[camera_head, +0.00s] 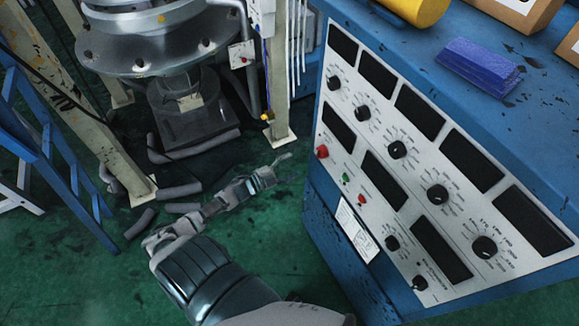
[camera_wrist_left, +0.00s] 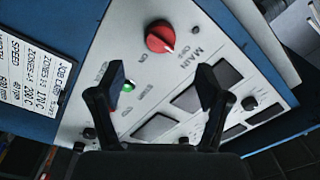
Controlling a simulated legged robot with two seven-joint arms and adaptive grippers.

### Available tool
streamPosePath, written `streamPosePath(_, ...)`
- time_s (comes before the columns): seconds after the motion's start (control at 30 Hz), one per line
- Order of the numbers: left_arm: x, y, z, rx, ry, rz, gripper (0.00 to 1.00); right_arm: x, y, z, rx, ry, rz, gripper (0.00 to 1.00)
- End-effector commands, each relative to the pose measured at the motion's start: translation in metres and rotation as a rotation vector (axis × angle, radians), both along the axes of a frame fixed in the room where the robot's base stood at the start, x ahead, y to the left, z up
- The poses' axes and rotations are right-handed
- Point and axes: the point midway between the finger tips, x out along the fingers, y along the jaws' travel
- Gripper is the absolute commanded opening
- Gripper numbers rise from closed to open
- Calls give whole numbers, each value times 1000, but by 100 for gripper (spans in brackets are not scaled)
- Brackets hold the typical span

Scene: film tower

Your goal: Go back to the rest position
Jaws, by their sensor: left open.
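My left gripper (camera_head: 284,163) is in the head view, to the left of a blue control console (camera_head: 316,210). It also shows in the left wrist view (camera_wrist_left: 163,85), with its two dark fingers spread apart and nothing between them. The red MAIN knob (camera_wrist_left: 160,36) lies beyond the fingertips on the white panel, and a green button (camera_wrist_left: 128,86) shows beside the left finger. I see no contact with the panel, though the exact gap is hard to tell. My right gripper is not in view.
The console's panel has several black knobs (camera_head: 397,149) and dark displays. A purple stack (camera_head: 480,66) and a yellow cylinder (camera_head: 418,8) lie on top. A blue ladder (camera_head: 60,170) and a metal machine (camera_head: 150,45) stand left. Green floor (camera_head: 110,285) is open in front.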

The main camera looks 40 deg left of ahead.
Motion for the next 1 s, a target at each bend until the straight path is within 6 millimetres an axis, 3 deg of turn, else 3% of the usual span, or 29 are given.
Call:
streamPosePath(0.6,-6,2,0,1,-1,-1,76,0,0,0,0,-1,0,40)
streamPosePath(0.7,-7,4,-7,-7,14,11,76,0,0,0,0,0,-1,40)
streamPosePath(0.77,-9,7,-23,-22,47,39,76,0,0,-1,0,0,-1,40)
streamPosePath(0.87,-20,17,-73,-68,156,125,76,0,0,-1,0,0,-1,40)
streamPosePath(1.0,-58,23,-179,-154,393,294,76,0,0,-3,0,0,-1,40)
